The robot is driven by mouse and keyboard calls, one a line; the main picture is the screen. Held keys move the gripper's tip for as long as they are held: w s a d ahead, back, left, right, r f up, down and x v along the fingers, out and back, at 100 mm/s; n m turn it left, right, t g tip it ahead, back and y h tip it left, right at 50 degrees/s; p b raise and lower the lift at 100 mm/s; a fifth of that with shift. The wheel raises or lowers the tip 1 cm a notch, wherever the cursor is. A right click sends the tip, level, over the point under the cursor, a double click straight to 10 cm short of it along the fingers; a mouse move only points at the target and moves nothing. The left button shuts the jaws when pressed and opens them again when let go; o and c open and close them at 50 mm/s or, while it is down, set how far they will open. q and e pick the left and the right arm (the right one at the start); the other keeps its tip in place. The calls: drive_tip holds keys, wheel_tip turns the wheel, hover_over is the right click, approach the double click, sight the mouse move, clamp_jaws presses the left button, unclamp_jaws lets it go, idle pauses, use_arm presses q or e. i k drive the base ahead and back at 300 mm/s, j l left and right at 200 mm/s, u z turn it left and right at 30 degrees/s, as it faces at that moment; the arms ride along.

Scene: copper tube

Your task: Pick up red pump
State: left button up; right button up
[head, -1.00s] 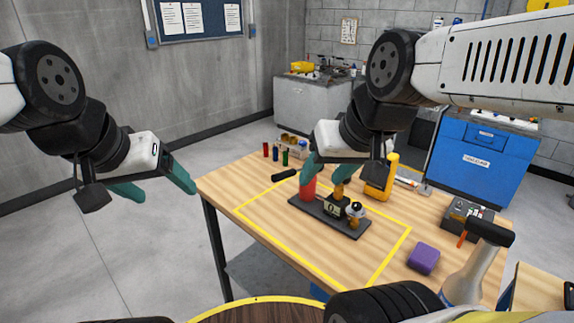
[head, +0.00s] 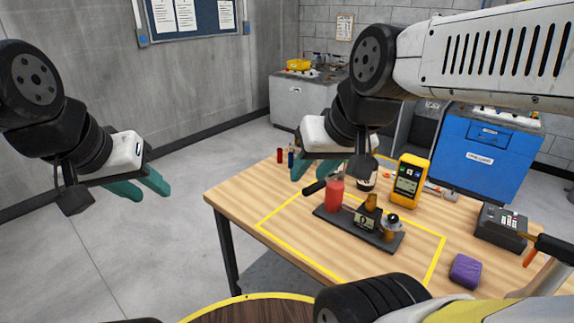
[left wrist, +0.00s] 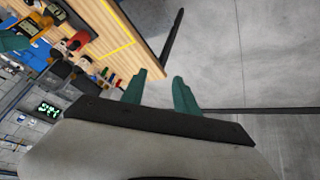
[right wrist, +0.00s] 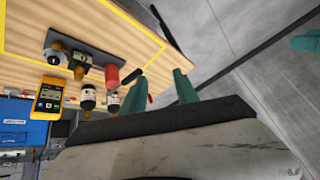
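The red pump (head: 335,194) is a red cylinder standing upright at the left end of a dark base plate (head: 350,225) on the table. It also shows in the right wrist view (right wrist: 112,76) and in the left wrist view (left wrist: 79,41). My right gripper (head: 318,174) is open and empty above and behind the pump; in the right wrist view its fingers (right wrist: 158,100) are apart, with the pump off to their left. My left gripper (head: 148,188) is open and empty over the floor, left of the table.
The base plate also holds a small gauge (head: 364,222) and brass fittings (head: 391,228). A yellow meter (head: 409,180), bottles (right wrist: 88,97), a purple block (head: 465,271) and a grey device (head: 500,228) stand around it. The table's front left is clear.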

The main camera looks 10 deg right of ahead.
sight(370, 227)
drive_tip(key=i+j+z, duration=0.15)
drive_tip(key=z, duration=0.2)
drive_tip(key=i+j+z, duration=0.1)
drive_tip(key=j+z, duration=0.6)
drive_tip(key=z, duration=0.7)
drive_tip(key=j, duration=0.4)
drive_tip(key=k+j+z, duration=0.15)
drive_tip(key=j, duration=0.6)
drive_tip(key=k+j+z, duration=0.1)
drive_tip(key=j, duration=0.25)
drive_tip(key=k+j, duration=0.15)
drive_tip(key=j, duration=0.25)
drive_tip(key=j+z, duration=0.15)
drive_tip(key=j, duration=0.4)
drive_tip(key=k+j+z, duration=0.1)
drive_tip(key=j, duration=0.45)
drive_tip(key=i+j, duration=0.15)
drive_tip(key=i, duration=0.2)
drive_tip(key=i+j, duration=0.15)
drive_tip(key=i, duration=0.2)
